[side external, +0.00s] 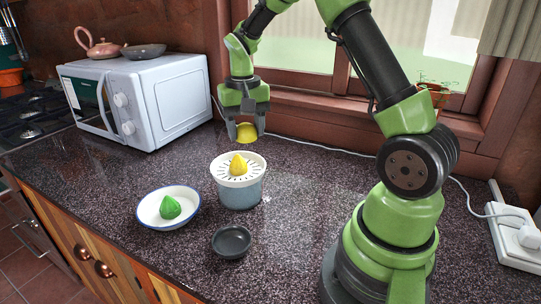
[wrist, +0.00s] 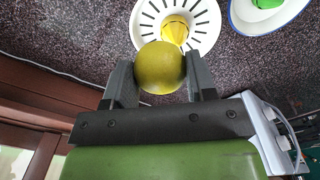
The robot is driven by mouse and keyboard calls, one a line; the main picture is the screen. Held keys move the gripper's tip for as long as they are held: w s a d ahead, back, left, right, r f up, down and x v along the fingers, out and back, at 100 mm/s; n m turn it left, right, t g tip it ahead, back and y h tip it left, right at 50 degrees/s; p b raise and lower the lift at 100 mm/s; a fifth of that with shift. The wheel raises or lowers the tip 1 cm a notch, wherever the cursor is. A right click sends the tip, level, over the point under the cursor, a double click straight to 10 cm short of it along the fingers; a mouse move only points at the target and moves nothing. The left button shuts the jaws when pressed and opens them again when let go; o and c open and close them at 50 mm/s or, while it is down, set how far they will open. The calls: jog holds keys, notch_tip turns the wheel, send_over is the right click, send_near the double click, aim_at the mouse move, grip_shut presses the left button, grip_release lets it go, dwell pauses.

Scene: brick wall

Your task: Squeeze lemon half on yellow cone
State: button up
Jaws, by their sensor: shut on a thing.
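My gripper (side external: 246,130) is shut on a yellow lemon half (side external: 247,134), held in the air above and slightly behind the juicer. In the wrist view the lemon half (wrist: 161,68) sits between the two grey fingers, its rounded side facing the camera. The juicer (side external: 239,190) has a blue-grey body and a white slotted top. Its yellow cone (side external: 239,165) points up and is bare. In the wrist view the lemon half partly covers the white top, and the yellow cone (wrist: 176,30) shows just beyond it. The lemon's cut face is hidden.
A white blue-rimmed plate (side external: 148,218) holding a green fruit piece (side external: 170,207) is left of the juicer. A small dark bowl (side external: 231,241) stands in front. A white microwave (side external: 170,97) is at the back left. A cable runs along the wall. The right counter is fairly clear.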

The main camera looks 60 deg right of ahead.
aim_at(238, 155)
jog(key=w+r, duration=0.2)
jog(key=r, duration=0.1)
jog(key=shift+w+a, duration=0.1)
jog(key=shift+w, duration=0.15)
jog(key=shift+f, duration=2.7)
jog(key=shift+f, duration=1.2)
dwell(1.8)
jog(key=shift+m, duration=0.3)
jog(key=m, duration=0.3)
jog(key=n, duration=0.3)
jog(key=shift+f, duration=0.25)
jog(key=shift+s+n, duration=0.15)
jog(key=shift+n, duration=1.75)
jog(key=shift+r, duration=0.1)
